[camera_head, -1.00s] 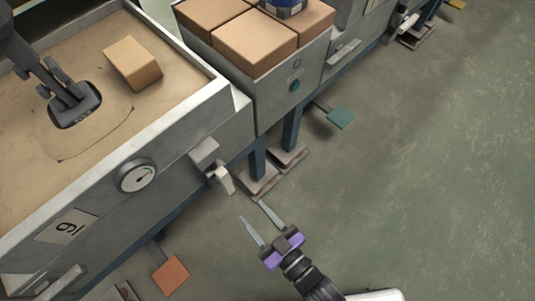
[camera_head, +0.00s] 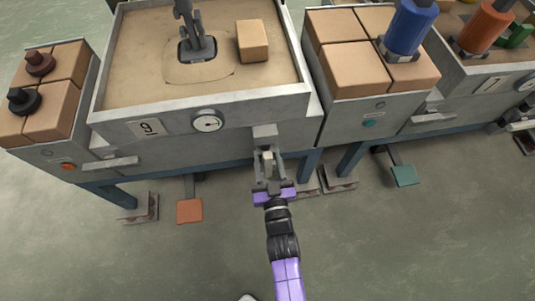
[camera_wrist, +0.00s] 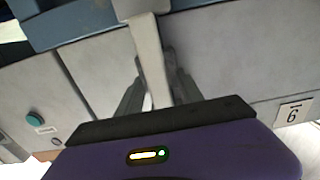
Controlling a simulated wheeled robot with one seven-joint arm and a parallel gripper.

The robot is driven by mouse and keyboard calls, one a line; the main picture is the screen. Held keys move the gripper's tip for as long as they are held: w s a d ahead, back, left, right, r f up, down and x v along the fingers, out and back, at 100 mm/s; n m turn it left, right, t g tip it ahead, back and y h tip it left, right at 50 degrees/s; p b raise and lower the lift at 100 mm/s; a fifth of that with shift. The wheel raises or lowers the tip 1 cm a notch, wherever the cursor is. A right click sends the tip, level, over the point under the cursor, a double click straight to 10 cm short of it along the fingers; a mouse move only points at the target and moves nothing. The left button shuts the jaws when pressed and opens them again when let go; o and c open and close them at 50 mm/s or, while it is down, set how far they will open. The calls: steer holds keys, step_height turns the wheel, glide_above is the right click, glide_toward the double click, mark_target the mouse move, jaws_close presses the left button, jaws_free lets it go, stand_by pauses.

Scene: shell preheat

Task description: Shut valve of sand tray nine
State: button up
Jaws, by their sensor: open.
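Sand tray nine (camera_head: 200,107) is a grey box of sand with a "9" label (camera_head: 150,128) and a round gauge (camera_head: 208,122) on its front. Its valve (camera_head: 264,131) is a grey block at the right of that front, with a pale lever (camera_head: 267,157) pointing down towards me. My gripper (camera_head: 268,154) is open at the valve, one finger on each side of the lever. In the wrist view the pale lever (camera_wrist: 150,60) runs between the two dark fingers; whether they touch it cannot be told.
An orange pedal (camera_head: 189,211) stands low left of my gripper and a teal pedal (camera_head: 404,176) to the right. Blue legs with feet (camera_head: 339,178) are just right of my gripper. Another grey bin (camera_head: 350,112) with brown blocks adjoins the tray. The floor in front is clear.

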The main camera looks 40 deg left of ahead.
steer(key=shift+x, duration=0.8)
jaws_close()
stand_by(0.9)
